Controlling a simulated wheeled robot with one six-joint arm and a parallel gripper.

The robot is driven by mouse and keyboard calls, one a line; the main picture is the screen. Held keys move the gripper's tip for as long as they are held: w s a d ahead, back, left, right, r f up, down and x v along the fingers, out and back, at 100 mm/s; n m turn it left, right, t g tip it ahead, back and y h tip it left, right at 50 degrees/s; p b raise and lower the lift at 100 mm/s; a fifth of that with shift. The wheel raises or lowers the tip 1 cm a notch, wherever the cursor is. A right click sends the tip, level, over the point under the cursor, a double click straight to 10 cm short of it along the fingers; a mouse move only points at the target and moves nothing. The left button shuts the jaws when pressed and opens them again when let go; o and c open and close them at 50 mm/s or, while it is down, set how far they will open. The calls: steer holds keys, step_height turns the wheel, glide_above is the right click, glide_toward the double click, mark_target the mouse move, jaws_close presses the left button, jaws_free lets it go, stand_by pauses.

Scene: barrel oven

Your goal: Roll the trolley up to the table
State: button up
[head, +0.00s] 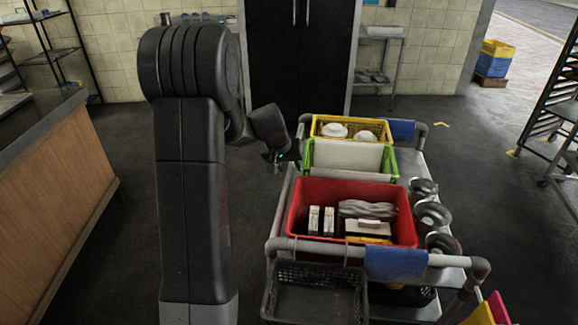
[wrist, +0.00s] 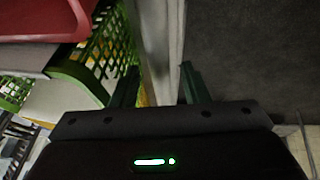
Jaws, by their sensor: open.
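The trolley (head: 320,247) stands right of centre in the head view, with grey tubular rails and crates on its top. My gripper (head: 284,156) is at the trolley's left side, beside the green crate (head: 345,158). In the wrist view my gripper (wrist: 158,82) is open, with a pale side rail of the trolley (wrist: 160,45) running between its two dark fingers. Whether the fingers touch the rail I cannot tell. A counter with a wooden side (head: 60,185) stands at the left; I cannot tell whether it is the task's table.
The trolley carries a red crate (head: 305,195), a yellow crate (head: 318,124) and several round metal items (head: 432,215). A black basket (head: 315,300) hangs at its near end. A rack (head: 560,95) stands right. Dark floor is clear between the trolley and the rack.

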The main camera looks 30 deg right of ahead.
jaws_close()
steer(key=shift+s+d, duration=0.15)
